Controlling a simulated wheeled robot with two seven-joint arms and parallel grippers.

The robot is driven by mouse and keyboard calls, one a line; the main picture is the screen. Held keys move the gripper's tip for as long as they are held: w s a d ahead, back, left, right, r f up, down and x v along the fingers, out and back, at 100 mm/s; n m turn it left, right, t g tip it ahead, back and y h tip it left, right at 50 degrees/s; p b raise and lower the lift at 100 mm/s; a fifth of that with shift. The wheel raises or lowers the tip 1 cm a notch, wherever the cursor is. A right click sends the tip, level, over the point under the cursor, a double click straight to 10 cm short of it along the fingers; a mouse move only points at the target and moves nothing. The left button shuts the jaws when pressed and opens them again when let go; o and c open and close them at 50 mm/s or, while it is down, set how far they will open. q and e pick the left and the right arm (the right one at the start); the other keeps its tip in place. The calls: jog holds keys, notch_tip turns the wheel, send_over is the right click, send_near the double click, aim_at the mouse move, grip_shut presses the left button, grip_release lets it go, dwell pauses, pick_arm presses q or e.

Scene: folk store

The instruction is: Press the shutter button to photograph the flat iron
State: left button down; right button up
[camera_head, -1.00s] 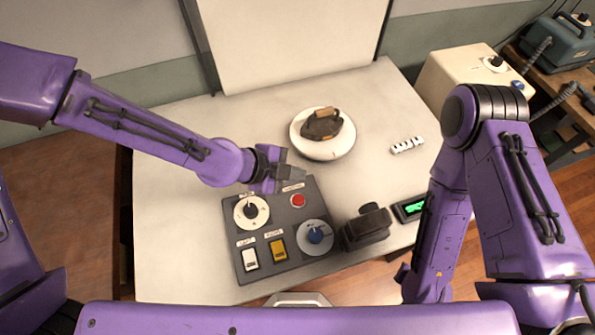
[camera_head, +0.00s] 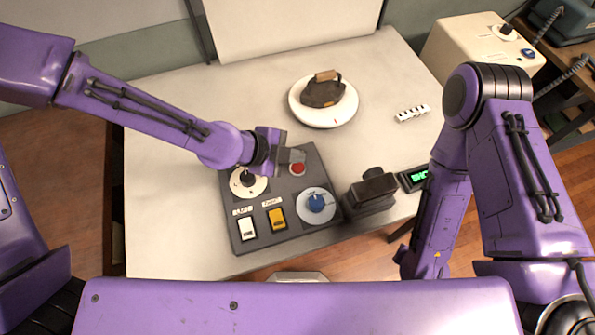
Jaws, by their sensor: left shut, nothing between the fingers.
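The dark flat iron (camera_head: 322,92), with a brown handle, rests on a round white turntable (camera_head: 338,119) at the back middle of the table. A dark control panel (camera_head: 276,192) lies in front of it. The red button (camera_head: 297,169), which looks like the shutter button, sits near the panel's upper right. My left gripper (camera_head: 291,157) is shut and empty, with its tips right by the red button's back edge. The tips overlap the button's surround in the picture; I cannot tell whether they touch it. My right gripper is not in view.
The panel also has a white dial (camera_head: 262,186), a blue knob (camera_head: 315,203), a white switch (camera_head: 247,229) and a yellow switch (camera_head: 277,218). A dark device (camera_head: 370,191) and a green display (camera_head: 413,179) stand to the right. A white backdrop (camera_head: 290,28) stands behind.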

aim_at(295, 169)
pick_arm(q)
jog(key=shift+f+b, duration=0.35)
jog(key=shift+f, duration=0.5)
jog(key=shift+w+f, duration=0.1)
jog(key=shift+f, duration=0.15)
jog(key=shift+w+f, duration=0.1)
jog(key=shift+w, duration=0.1)
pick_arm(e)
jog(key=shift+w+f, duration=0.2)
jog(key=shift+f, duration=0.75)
pick_arm(q)
jog(key=shift+s, duration=0.2)
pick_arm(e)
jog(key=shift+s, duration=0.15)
pick_arm(q)
jog(key=shift+w, duration=0.1)
jog(key=shift+f+b, duration=0.35)
jog(key=shift+b, duration=0.05)
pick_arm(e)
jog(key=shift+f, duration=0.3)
